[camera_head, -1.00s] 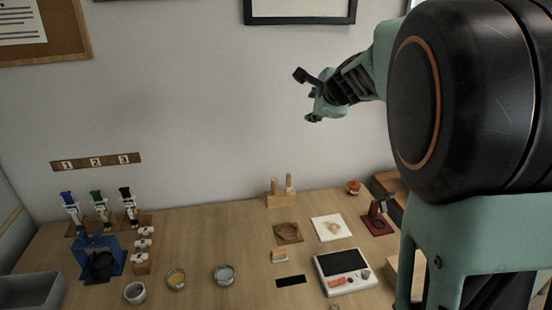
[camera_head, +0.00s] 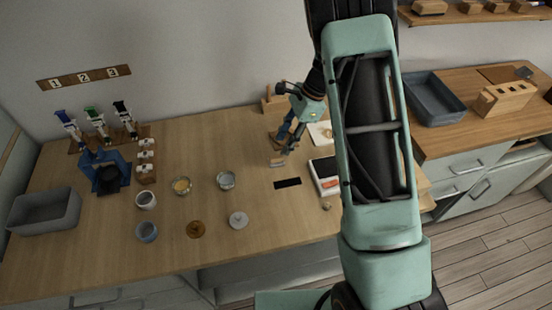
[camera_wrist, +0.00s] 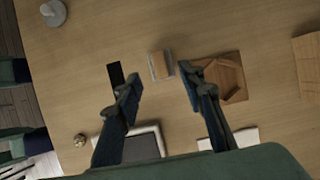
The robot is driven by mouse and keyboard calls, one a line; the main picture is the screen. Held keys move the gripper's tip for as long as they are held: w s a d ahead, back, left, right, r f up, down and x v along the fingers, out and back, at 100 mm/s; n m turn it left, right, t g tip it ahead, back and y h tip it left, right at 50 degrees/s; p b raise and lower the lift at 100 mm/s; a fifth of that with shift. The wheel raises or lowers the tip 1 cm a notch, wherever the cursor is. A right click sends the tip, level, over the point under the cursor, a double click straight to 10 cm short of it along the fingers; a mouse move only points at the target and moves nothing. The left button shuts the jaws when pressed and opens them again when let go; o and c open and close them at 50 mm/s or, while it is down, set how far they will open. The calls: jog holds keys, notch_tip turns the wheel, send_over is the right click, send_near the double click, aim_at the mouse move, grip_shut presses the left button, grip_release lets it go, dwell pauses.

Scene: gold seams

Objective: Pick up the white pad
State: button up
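A small block (camera_wrist: 160,65) with a tan top and a pale white-grey edge lies on the wooden table, just beyond and between my fingertips in the wrist view. It also shows under my gripper in the head view (camera_head: 277,161). A flat white square (camera_head: 320,133) lies behind and right of it, partly hidden by my arm; part of it shows low in the wrist view (camera_wrist: 246,137). I cannot tell for certain which of the two is the white pad. My gripper (camera_wrist: 160,77) is open, pointing down above the table, with nothing between its fingers.
A brown tray (camera_wrist: 231,68) lies right of the block, and a black strip (camera_wrist: 115,75) left of it. A white-framed device (camera_head: 323,176) is close by. Jars, a bowl (camera_head: 226,180) and a blue stand (camera_head: 107,178) are further left.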

aim_at(275, 157)
jog(key=shift+p+x, duration=0.5)
jog(key=shift+x, duration=2.45)
grip_shut()
jog(key=shift+r, duration=0.6)
jog(key=s+d+r+b, duration=0.1)
jog(key=s+d+r, duration=0.1)
jog(key=s+r, duration=0.9)
jog(key=shift+s+d+r+b, duration=0.35)
jog(key=shift+s+d+b, duration=0.05)
jog(key=shift+s, duration=1)
